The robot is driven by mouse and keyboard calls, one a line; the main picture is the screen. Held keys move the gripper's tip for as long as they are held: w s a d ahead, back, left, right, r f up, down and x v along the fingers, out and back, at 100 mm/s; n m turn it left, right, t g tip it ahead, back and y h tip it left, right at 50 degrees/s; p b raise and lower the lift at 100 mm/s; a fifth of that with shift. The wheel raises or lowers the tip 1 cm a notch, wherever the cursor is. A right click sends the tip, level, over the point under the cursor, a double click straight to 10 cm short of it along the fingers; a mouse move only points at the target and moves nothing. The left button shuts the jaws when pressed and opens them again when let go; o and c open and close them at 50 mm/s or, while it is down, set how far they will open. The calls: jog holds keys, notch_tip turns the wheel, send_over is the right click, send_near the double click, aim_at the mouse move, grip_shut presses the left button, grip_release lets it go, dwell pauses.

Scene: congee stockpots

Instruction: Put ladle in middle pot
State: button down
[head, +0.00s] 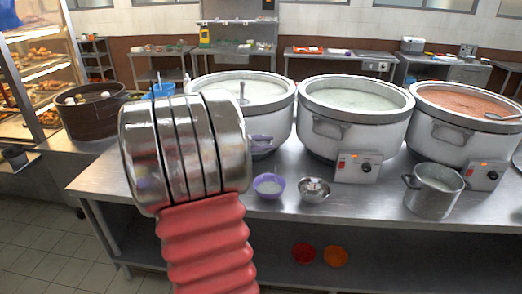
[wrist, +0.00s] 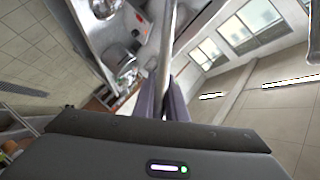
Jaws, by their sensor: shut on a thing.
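In the wrist view my gripper (wrist: 164,98) is shut on a thin metal rod, the ladle's handle (wrist: 166,42), which runs up out of the picture; its bowl is not seen there.
The right pot (head: 455,135) holds orange-red congee and another ladle (head: 503,117). A small steel pot (head: 433,190), a purple bowl (head: 268,186) and a steel bowl (head: 313,190) stand in front on the steel counter (head: 360,205). A dark round steamer (head: 92,112) stands at left.

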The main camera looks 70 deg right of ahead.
jog(key=w+a+n+t+h, duration=0.15)
jog(key=w+n+t, duration=0.3)
jog(key=w, duration=0.45)
jog(key=w+a+n+t+h, duration=0.1)
jog(key=w+a+n+t, duration=0.3)
jog(key=w, duration=0.5)
jog(key=w+a+n+t+h, duration=0.1)
jog(key=w+a+n+t, duration=0.1)
jog(key=w+t, duration=0.5)
jog(key=w+a+f+n+t+y, duration=0.2)
jog(key=w+a+f+n+t, duration=0.15)
jog(key=w+a, duration=0.4)
jog(key=w+a+f+n+t+y, duration=0.2)
jog(key=w+a+n+y, duration=0.15)
jog(key=w+a, duration=0.4)
jog(key=w+a+f+n+t+y, duration=0.1)
jog(key=a+f+n+y, duration=0.1)
jog(key=a, duration=0.6)
jog(key=w+a+f+n+t+y, duration=0.1)
jog(key=a+f+n+y, duration=0.2)
jog(key=a, duration=0.6)
jog(key=w+a+f+n+t+y, duration=0.2)
jog(key=a+f+n+y, duration=0.1)
jog(key=a, duration=0.5)
notch_tip(320, 180, down, 3)
jog(key=shift+a+r+y, duration=0.15)
jog(key=shift+y, duration=0.75)
jog(key=shift+n, duration=0.25)
